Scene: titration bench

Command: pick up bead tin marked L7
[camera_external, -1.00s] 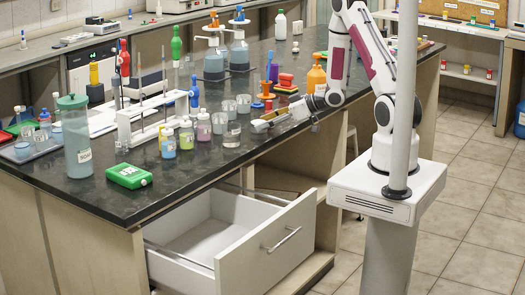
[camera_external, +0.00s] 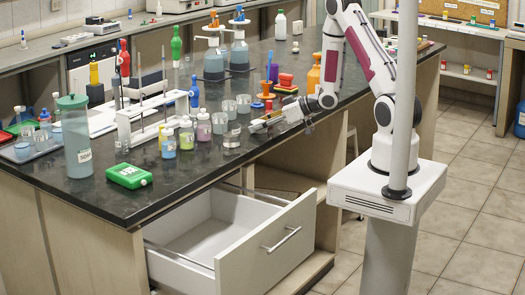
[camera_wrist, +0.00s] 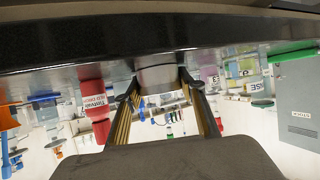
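My gripper (camera_external: 259,125) is held low over the near edge of the dark bench, pointing left. In the wrist view its two fingers (camera_wrist: 158,90) are spread, with nothing clamped between them. A small, low grey metallic tin (camera_external: 231,138) stands on the bench just left of the fingertips, near the edge. A grey rounded surface (camera_wrist: 160,75), apparently that tin, shows in the wrist view between and beyond the fingertips. I cannot tell whether the fingers flank or touch it. No L7 marking can be read.
Small labelled jars (camera_external: 186,138) and clear beakers (camera_external: 220,122) stand close left of and behind the tin. Red blocks (camera_external: 286,82) and an orange bottle (camera_external: 314,76) stand behind the gripper. An open drawer (camera_external: 265,248) juts out below the bench edge.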

